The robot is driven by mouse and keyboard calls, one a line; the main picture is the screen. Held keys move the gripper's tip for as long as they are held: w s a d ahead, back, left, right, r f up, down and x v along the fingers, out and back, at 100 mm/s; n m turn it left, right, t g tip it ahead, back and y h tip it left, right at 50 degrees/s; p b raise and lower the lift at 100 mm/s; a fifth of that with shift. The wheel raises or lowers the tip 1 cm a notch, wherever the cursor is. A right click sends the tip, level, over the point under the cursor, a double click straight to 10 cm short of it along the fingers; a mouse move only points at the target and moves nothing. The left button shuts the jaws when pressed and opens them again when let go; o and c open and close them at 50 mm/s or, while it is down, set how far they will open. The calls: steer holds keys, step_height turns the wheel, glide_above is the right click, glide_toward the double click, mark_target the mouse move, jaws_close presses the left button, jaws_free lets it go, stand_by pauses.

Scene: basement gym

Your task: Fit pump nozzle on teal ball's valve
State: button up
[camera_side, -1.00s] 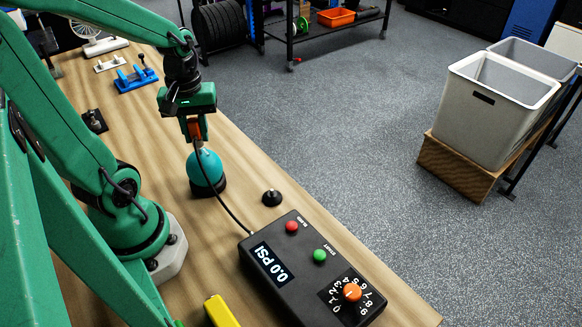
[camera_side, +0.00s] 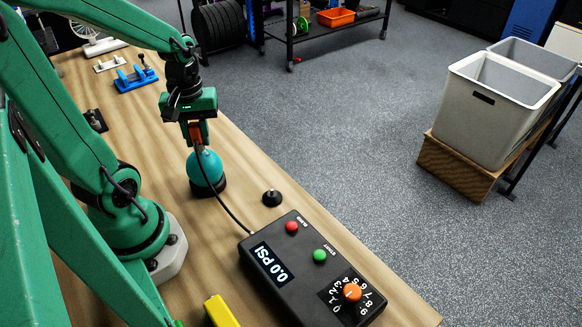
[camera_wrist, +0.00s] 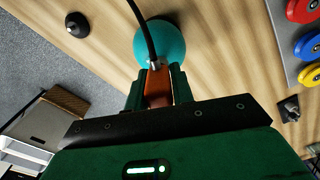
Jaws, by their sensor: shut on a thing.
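The teal ball (camera_side: 206,166) sits in a black ring-like holder (camera_side: 208,187) on the wooden bench. My gripper (camera_side: 197,143) points down just above the top of the ball and is shut on the orange pump nozzle (camera_side: 195,131). In the wrist view the orange nozzle (camera_wrist: 157,88) is between the green fingers (camera_wrist: 157,85), with its metal tip close against the teal ball (camera_wrist: 160,44). A black hose (camera_side: 226,205) runs from the nozzle to the pump box (camera_side: 310,270), whose display reads 0.0 PSI. I cannot see the valve or tell whether the tip is in it.
A small black stand (camera_side: 272,197) is on the bench right of the ball. A blue fixture (camera_side: 136,78) and a black clamp (camera_side: 96,120) are farther back. A yellow block (camera_side: 221,312) lies at the front. Coloured discs (camera_wrist: 306,45) show at the wrist view's edge.

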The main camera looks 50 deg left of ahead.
mark_target(197, 123)
steer(key=shift+f, duration=0.6)
steer(key=o, duration=1.1)
steer(key=shift+c, duration=0.2)
steer(key=shift+r, duration=3.85)
steer(key=shift+w+d+r+m, duration=0.2)
steer(key=shift+d+m, duration=0.15)
steer(key=shift+m, duration=0.05)
steer(key=w+d+r+m+t, duration=0.1)
steer(key=d+r+m+t, duration=0.4)
steer(key=d+m, duration=0.4)
steer(key=shift+w+d+r+m+t, duration=0.15)
steer(key=shift+w+d+m+t, duration=0.2)
steer(key=shift+m, duration=0.75)
